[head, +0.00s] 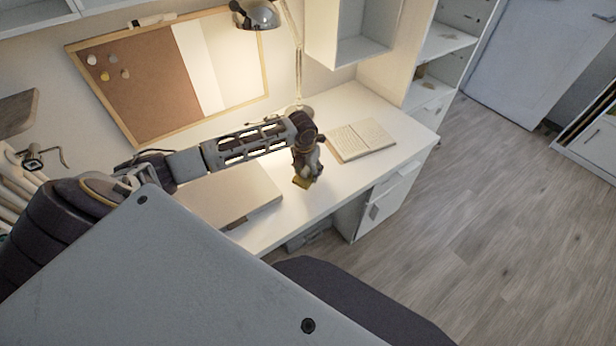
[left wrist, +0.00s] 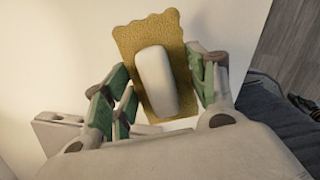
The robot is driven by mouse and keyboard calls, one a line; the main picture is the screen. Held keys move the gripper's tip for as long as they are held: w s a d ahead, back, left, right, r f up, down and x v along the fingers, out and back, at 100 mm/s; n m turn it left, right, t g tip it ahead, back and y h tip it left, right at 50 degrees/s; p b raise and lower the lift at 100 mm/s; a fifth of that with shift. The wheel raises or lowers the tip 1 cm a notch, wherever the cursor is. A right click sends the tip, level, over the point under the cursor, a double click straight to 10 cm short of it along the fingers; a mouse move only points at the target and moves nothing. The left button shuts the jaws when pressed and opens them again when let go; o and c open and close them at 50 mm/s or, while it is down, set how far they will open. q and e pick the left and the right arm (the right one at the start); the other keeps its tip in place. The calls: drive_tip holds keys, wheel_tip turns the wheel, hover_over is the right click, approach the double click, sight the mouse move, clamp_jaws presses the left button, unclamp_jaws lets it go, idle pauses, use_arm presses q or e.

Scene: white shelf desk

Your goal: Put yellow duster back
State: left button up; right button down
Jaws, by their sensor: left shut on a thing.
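The yellow duster (left wrist: 178,33) has a ragged-edged yellow pad and a white rounded handle (left wrist: 156,82). In the left wrist view my left gripper (left wrist: 166,84) has its green-padded fingers on both sides of the handle, shut on the duster. In the head view my left gripper (head: 308,160) points down above the white desk (head: 335,185), near its front edge. A small yellow part of the duster (head: 302,182) shows below the fingers. I cannot tell whether the pad touches the desk. My right gripper is not in view.
A closed laptop (head: 235,195) lies left of the gripper and an open book (head: 362,139) lies to its right. A desk lamp (head: 258,14) stands behind. A whiteboard-and-cork board (head: 150,80) leans at the back wall. Drawers (head: 385,195) are under the desk's right end.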

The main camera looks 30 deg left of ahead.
sight(308, 177)
use_arm(q)
drive_tip(key=shift+f, duration=1.85)
drive_tip(key=shift+f, duration=0.1)
drive_tip(key=o, duration=0.9)
drive_tip(key=r, duration=0.3)
drive_tip(key=s+r, duration=0.1)
drive_tip(key=r, duration=0.7)
drive_tip(key=shift+s+r, duration=0.25)
drive_tip(key=shift+s, duration=0.1)
drive_tip(key=shift+s+r, duration=0.1)
drive_tip(key=shift+r, duration=0.2)
drive_tip(key=shift+s+f, duration=0.1)
